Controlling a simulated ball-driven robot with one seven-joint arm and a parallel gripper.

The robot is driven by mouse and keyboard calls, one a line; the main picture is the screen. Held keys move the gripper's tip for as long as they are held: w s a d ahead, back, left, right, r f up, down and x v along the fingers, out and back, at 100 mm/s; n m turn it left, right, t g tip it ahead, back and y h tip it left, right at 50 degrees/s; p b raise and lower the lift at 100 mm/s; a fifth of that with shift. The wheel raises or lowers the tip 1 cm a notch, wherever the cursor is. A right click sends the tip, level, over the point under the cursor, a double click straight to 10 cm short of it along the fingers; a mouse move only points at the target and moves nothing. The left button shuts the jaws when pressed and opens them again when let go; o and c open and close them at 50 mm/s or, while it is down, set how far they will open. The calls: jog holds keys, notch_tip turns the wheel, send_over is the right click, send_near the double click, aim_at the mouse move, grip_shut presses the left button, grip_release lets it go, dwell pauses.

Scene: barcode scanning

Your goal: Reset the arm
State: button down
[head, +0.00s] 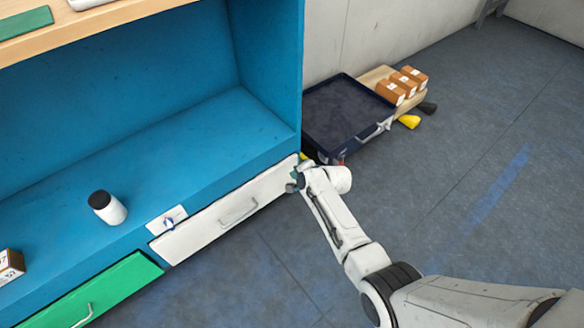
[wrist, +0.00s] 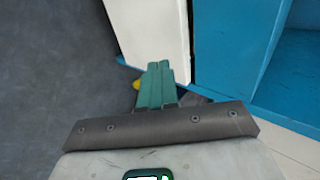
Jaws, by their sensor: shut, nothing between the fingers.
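My arm stretches in from the lower right in the head view. My gripper (head: 294,181) is beside the right end of the white drawer (head: 226,220) of the blue shelf unit (head: 272,85). In the wrist view my gripper (wrist: 158,66) shows two green fingers pressed together, with nothing between them. The white drawer front (wrist: 150,35) appears just beyond the fingertips. I cannot tell whether the fingers touch it.
A green drawer (head: 95,296) is at lower left. A dark tray (head: 341,112) and several brown boxes (head: 404,85) lie by the wall. The floor at right is clear.

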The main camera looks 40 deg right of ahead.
jog(key=p+v, duration=0.4)
jog(key=v, duration=0.4)
jog(key=shift+s, duration=0.25)
jog(key=s+a+r+n+g, duration=0.35)
jog(key=s+n, duration=0.25)
jog(key=s, duration=0.4)
jog(key=s+a+r+n+g, duration=0.2)
jog(key=s+a+r+n, duration=0.3)
jog(key=s, duration=0.5)
jog(key=s+a+r+n+g, duration=0.25)
jog(key=s+n, duration=0.35)
jog(key=s, duration=0.3)
notch_tip(320, 180, up, 28)
jog(key=p, duration=2.8)
jog(key=shift+s+d+n, duration=0.25)
jog(key=shift+s+n, duration=0.05)
jog(key=c, duration=1.8)
grip_release()
jog(key=shift+r, duration=0.1)
jog(key=shift+c, duration=0.2)
